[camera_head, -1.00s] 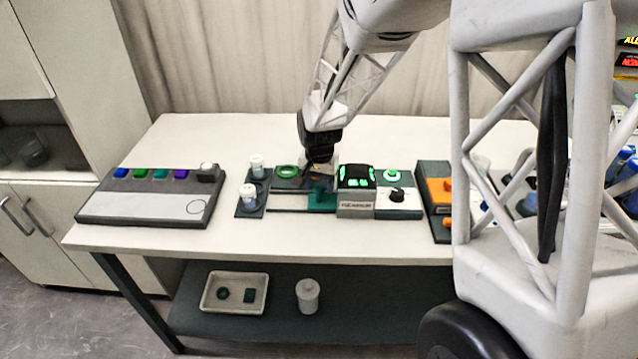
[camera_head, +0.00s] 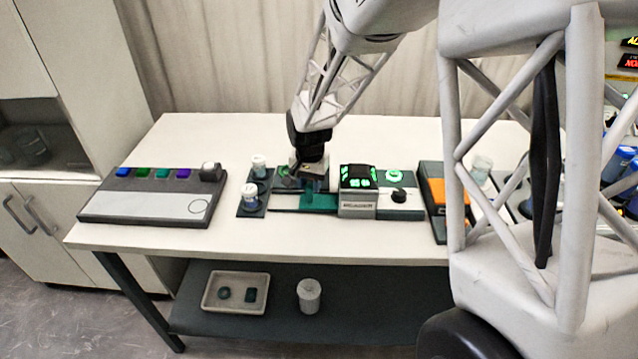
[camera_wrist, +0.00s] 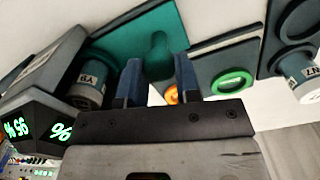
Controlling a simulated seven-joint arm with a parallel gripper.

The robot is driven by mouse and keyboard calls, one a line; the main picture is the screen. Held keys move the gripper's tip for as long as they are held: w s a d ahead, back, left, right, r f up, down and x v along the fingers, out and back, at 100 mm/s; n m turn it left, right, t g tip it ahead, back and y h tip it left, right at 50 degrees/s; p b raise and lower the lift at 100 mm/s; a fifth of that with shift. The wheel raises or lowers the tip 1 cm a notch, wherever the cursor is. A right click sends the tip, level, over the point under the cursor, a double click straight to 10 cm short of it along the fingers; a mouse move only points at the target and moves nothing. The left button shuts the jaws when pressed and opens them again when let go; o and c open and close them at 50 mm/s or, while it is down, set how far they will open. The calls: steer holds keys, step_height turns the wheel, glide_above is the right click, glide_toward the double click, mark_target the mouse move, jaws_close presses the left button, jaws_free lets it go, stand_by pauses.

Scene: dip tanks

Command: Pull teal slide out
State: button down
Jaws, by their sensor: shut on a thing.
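The teal slide (camera_head: 322,203) lies flat on a dark track at the left side of the grey reader (camera_head: 357,207). My gripper (camera_head: 311,192) is over the slide, fingers pointing down. In the wrist view the slide's teal plate (camera_wrist: 120,45) shows, with its upright teal knob (camera_wrist: 158,58) between the two blue fingers (camera_wrist: 158,82). My gripper is shut on this knob. The reader also shows at the left of the wrist view (camera_wrist: 45,65), with green digits on its display. The right end of the slide meets the reader's side; whether any of it is inside is hidden.
A dark holder with two white-capped vials (camera_head: 249,194) stands close left of the track. A green ring (camera_wrist: 232,82) lies on a dark plate beside it. A grey panel with coloured buttons (camera_head: 150,203) is farther left. An orange-topped box (camera_head: 436,195) stands right.

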steer(key=a, duration=0.7)
steer(key=shift+a, duration=0.3)
steer(key=c, duration=0.8)
jaws_free()
steer(key=shift+a, duration=0.1)
steer(key=shift+r, duration=3.95)
